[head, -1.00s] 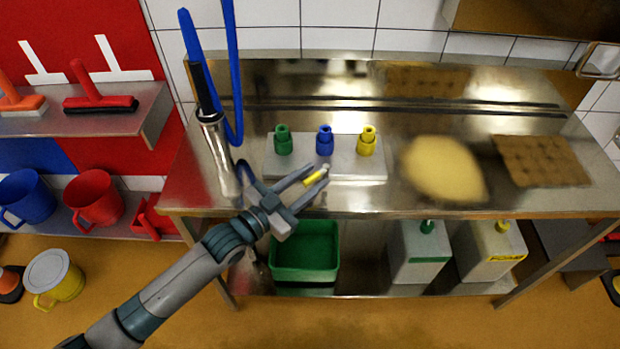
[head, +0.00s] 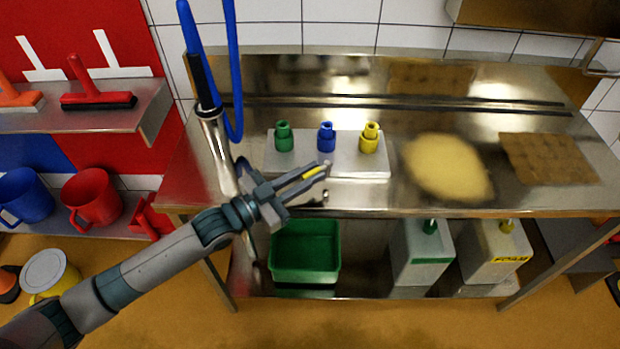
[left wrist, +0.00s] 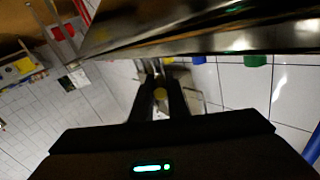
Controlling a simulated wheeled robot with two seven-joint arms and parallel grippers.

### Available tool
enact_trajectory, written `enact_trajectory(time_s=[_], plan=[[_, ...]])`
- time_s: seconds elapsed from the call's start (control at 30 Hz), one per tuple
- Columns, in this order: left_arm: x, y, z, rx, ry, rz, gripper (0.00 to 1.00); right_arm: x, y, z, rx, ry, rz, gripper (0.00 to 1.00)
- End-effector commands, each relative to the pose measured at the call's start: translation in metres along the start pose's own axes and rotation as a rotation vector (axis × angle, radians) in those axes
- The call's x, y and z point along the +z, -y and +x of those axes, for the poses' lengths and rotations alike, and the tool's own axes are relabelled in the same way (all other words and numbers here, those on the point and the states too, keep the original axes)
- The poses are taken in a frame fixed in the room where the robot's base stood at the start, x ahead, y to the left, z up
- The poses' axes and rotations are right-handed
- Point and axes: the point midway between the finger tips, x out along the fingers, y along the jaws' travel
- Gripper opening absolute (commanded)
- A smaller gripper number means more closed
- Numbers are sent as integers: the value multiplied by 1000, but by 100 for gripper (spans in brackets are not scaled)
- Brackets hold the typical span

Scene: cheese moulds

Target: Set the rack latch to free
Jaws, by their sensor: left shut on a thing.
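The rack (head: 330,165) is a pale metal block on the steel bench in the head view, carrying a green, a blue and a yellow fitting. My right gripper is not in view.
A blue hose with a metal spray lance (head: 217,140) stands left of the rack, close to my left arm. A yellow round (head: 446,165) and a brown mat (head: 547,158) lie to the right. A green bin (head: 305,250) and two canisters stand on the shelf below.

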Motion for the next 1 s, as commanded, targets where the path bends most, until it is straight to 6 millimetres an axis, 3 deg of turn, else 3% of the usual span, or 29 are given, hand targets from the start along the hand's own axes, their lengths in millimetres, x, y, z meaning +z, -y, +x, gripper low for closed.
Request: enact_trajectory(time_s=[0.3,0.33,0.4,1.0], plan=[[-1,1,0,5,1,-1,0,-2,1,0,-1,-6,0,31],[-1,1,0,5,1,-1,16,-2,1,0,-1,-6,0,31],[0,1,0,4,1,-1,32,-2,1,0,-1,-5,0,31],[1,1,-7,4,3,-1,32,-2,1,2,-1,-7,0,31]])
